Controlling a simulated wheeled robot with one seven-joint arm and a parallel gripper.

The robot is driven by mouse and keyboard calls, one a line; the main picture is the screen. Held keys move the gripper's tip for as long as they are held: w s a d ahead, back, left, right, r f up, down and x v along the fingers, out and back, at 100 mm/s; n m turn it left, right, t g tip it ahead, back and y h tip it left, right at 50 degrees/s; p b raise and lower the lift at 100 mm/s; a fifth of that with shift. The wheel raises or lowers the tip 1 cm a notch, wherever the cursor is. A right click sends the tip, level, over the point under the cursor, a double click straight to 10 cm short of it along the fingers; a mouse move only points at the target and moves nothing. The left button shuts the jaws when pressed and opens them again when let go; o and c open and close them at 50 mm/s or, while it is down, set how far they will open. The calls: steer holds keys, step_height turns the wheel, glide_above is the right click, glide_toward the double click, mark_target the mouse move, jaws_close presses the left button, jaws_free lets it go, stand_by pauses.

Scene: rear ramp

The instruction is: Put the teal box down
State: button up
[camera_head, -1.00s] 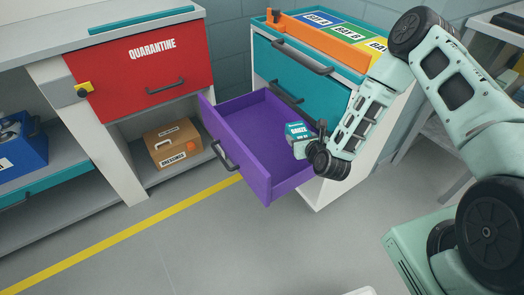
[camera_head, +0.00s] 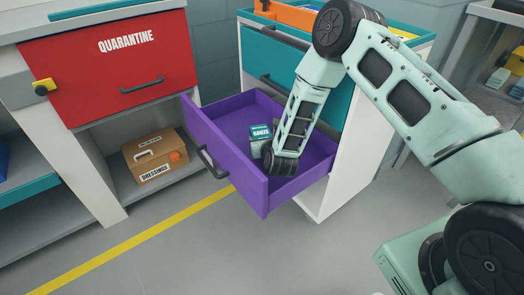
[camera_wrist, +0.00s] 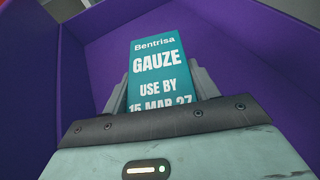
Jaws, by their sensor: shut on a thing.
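The teal box (camera_head: 260,131) is labelled "Bentrisa GAUZE, USE BY 15 MAR 27"; its label fills the middle of the wrist view (camera_wrist: 160,68). My gripper (camera_wrist: 160,90) is shut on it, with a grey finger on each side of the box. In the head view my wrist hides most of the gripper and the lower part of the box. The box is inside the open purple drawer (camera_head: 230,150), over its floor. I cannot tell whether it touches the floor. The purple floor and walls (camera_wrist: 80,70) surround it in the wrist view.
The drawer pulls out from a white cabinet (camera_head: 345,165) with teal drawers above it. A red "QUARANTINE" drawer (camera_head: 110,75) is at left, over a shelf with a cardboard "DRESSINGS" box (camera_head: 155,158). The visible purple floor around the teal box is free.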

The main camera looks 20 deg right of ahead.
steer(key=shift+f+b, duration=0.45)
steer(key=shift+f, duration=1.55)
steer(key=shift+f, duration=0.15)
steer(key=o, duration=1.1)
steer(key=shift+s+r, duration=0.3)
steer(key=p+v, duration=0.1)
steer(key=v, duration=0.6)
steer(key=shift+p, duration=0.35)
steer(key=shift+f, duration=0.1)
